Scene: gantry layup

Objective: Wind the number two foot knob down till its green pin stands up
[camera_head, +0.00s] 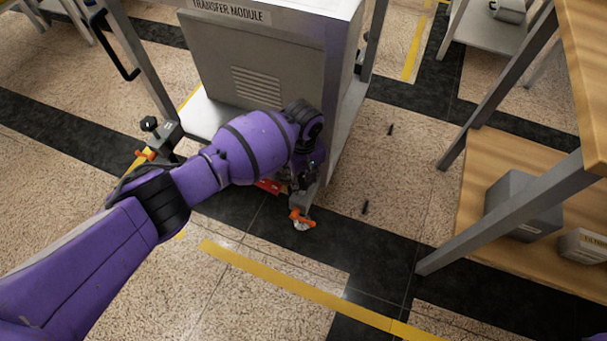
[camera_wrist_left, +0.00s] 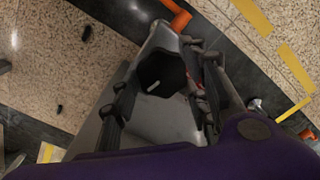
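The transfer module (camera_head: 255,60) stands on the floor in the head view. My left arm reaches to its near right corner, where my left gripper (camera_head: 307,172) points down beside a foot. In the left wrist view a black foot knob (camera_wrist_left: 162,72) with a white mark lies between the spread fingers of the left gripper (camera_wrist_left: 158,68). Gaps show at its sides, and I cannot tell whether either finger touches it. Another black knob (camera_head: 148,124) stands at the module's left foot. No green pin and no readable foot number show. My right gripper is out of view.
An orange-levered castor (camera_head: 301,218) is below the gripper, and a red part (camera_head: 268,186) shows beside it. A wooden-shelved rack (camera_head: 510,180) stands at the right. Two small dark pieces (camera_head: 365,207) lie on the floor between rack and module.

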